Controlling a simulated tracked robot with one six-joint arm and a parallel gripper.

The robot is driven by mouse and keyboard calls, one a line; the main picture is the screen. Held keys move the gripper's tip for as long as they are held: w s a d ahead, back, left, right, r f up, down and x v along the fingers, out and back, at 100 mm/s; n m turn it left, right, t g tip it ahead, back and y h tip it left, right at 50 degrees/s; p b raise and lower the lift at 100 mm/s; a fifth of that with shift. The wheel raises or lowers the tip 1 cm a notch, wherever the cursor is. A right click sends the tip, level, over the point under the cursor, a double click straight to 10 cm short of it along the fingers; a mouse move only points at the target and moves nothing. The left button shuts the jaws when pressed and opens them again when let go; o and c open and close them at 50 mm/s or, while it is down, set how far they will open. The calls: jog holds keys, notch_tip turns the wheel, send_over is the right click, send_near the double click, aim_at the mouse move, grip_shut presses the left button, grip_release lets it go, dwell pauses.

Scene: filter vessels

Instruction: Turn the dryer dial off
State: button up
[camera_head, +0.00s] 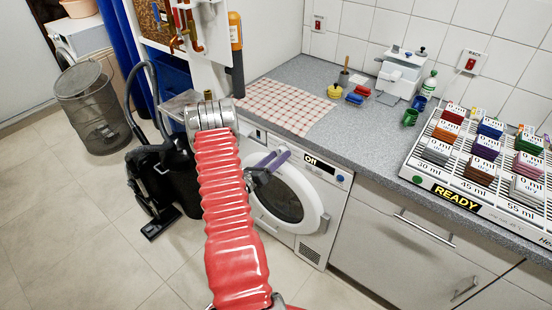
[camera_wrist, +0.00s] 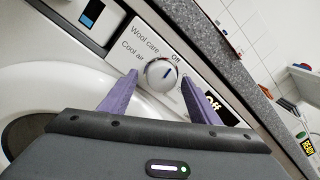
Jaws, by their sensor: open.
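The white dryer (camera_head: 318,222) stands under the counter, with its round door facing me. In the wrist view its dial (camera_wrist: 161,73) is a white knob with a dark blue mark. The labels "Wool care", "Cool air" and "Off" are printed around it. The dryer's small display (camera_head: 323,165) reads "Off", and it also shows in the wrist view, partly behind a finger. My gripper (camera_wrist: 160,80) is open, with one purple finger on each side of the dial. I cannot tell whether they touch it. In the head view my gripper (camera_head: 267,166) is at the dryer's panel and hides the dial.
The grey counter (camera_head: 345,125) above carries a checked cloth (camera_head: 285,107), cups and a rack of labelled blocks (camera_head: 480,160) at the right. A black vacuum cleaner (camera_head: 160,170) and a mesh bin (camera_head: 95,105) stand left on the tiled floor. The front left floor is clear.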

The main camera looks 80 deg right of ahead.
jog(key=v, duration=1.3)
jog(key=shift+w+a, duration=0.2)
jog(key=shift+a, duration=0.15)
jog(key=shift+r, duration=0.1)
jog(key=w+a+r+m+g+y, duration=0.1)
jog(key=w+a+r+m+y, duration=0.15)
jog(key=a+r+m, duration=0.45)
jog(key=w+a+r+m+y, duration=0.2)
jog(key=a+r+m+y, duration=0.3)
jog(key=r, duration=0.5)
jog(key=w+a+r+m+t+y, duration=0.1)
jog(key=a+r+m+t+y, duration=0.1)
jog(key=a, duration=1.1)
jog(key=w+a+r+m+t+y, duration=0.2)
jog(key=a+r+t, duration=0.5)
jog(key=a, duration=0.6)
jog(key=w+a+r+m+t+y, duration=0.1)
jog(key=a+r+m+t+y, duration=0.2)
jog(key=a, duration=1.1)
jog(key=r+t+y, duration=0.1)
jog(key=t+y, duration=0.1)
jog(key=shift+w+r+m+t, duration=0.2)
jog(key=shift+r+m+t, duration=0.1)
jog(key=shift+t, duration=0.1)
jog(key=shift+c, duration=0.7)
